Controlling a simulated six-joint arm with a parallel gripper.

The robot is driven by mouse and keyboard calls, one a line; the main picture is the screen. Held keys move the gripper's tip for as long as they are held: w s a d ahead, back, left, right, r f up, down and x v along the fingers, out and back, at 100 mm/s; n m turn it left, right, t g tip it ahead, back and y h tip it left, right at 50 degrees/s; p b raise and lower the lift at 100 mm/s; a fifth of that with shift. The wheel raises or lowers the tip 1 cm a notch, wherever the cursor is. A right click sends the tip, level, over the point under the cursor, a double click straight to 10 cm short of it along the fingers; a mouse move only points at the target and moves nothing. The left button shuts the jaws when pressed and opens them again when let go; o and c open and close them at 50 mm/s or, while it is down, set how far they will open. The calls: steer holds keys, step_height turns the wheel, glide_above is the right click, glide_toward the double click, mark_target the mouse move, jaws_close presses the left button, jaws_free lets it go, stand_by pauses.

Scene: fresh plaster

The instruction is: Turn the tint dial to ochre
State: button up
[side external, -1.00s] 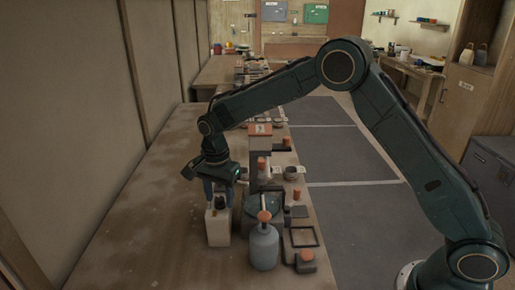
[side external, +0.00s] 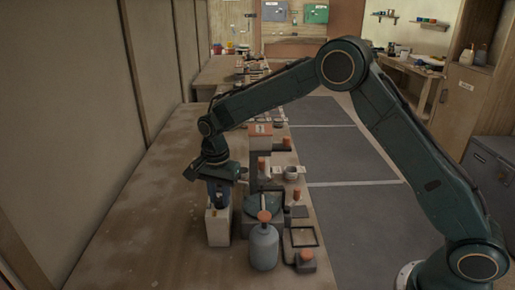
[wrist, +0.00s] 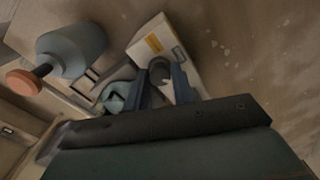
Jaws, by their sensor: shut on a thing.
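A cream box (side external: 218,229) stands on the bench, with a dark round dial (wrist: 157,69) on it. A yellow label (wrist: 152,43) shows on the box in the wrist view; its print is too small to read. My gripper (side external: 219,198) points down over the box, and its blue fingers (wrist: 161,79) are shut on the dial from both sides. The fingers hide much of the dial, and I cannot tell which tint it points to.
A grey-blue bottle (side external: 264,248) with an orange cap (side external: 264,216) stands close to the right of the box. Beside it are a dark frame (side external: 303,237), a small cup (side external: 291,172) and orange-topped pieces. The bench left of the box is bare.

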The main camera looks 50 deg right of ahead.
steer(key=n, duration=1.3)
steer(key=shift+n, duration=0.3)
steer(key=n, duration=0.4)
steer(key=shift+n, duration=0.3)
steer(key=n, duration=0.4)
steer(key=shift+n, duration=0.4)
steer(key=o, duration=1)
steer(key=shift+r, duration=0.1)
